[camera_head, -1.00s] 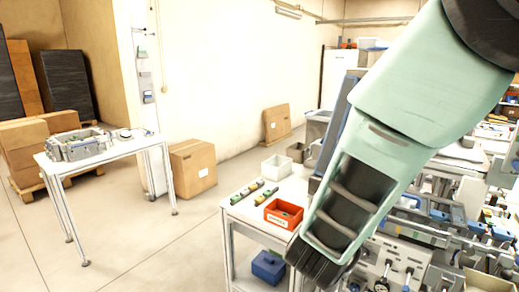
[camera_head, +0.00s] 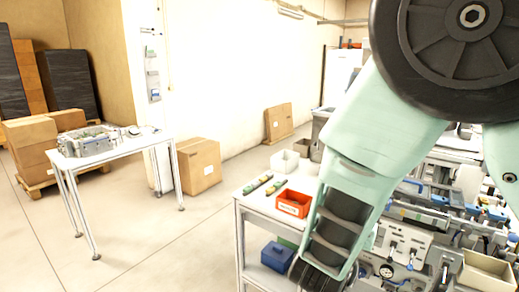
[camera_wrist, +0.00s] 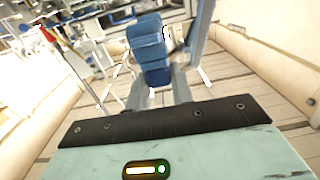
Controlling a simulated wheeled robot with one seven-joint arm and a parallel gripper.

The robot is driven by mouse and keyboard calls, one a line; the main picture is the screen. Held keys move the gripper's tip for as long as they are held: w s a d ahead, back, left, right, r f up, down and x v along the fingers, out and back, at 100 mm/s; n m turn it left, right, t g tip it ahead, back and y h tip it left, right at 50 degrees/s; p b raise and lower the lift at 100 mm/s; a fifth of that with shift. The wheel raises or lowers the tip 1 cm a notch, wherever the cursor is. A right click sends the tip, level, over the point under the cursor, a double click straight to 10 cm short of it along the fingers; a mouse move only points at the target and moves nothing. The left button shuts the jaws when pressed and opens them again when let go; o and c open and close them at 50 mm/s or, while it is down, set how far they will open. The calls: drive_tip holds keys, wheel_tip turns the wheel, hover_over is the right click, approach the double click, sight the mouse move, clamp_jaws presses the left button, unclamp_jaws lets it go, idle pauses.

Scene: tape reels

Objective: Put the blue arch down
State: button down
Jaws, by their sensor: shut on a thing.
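The blue arch (camera_wrist: 150,47) shows in the wrist view as a rounded blue piece at upper centre. My gripper (camera_wrist: 159,84) is shut on it, with a grey finger at either side of its lower end. The arch is held up off any surface, with floor visible beyond it. In the head view my pale green arm reaches down at the right. My gripper and the arch are hidden there.
A white cart (camera_head: 246,204) holds a red-orange bin (camera_head: 293,203), pale bins and small green parts. A blue box (camera_head: 277,257) sits on its lower shelf. A white table (camera_head: 130,150) with a grey crate (camera_head: 88,142) stands left. Floor between them is clear.

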drive_tip(key=s+d+f+n+t+y+b, duration=0.1)
drive_tip(key=s+d+f+n+y, duration=0.1)
drive_tip(key=f, duration=0.9)
drive_tip(key=s+d+f+n+t+y+b, duration=0.1)
drive_tip(key=d+f+y, duration=0.4)
drive_tip(key=f, duration=0.6)
drive_tip(key=s+d+f+n+t+y+b, duration=0.1)
drive_tip(key=s+d+f+n+y+b, duration=0.1)
drive_tip(key=f, duration=0.9)
drive_tip(key=d+n+y+b, duration=0.1)
drive_tip(key=d+n, duration=0.1)
drive_tip(key=d, duration=0.1)
drive_tip(key=shift+s, duration=0.3)
drive_tip(key=shift+r, duration=0.1)
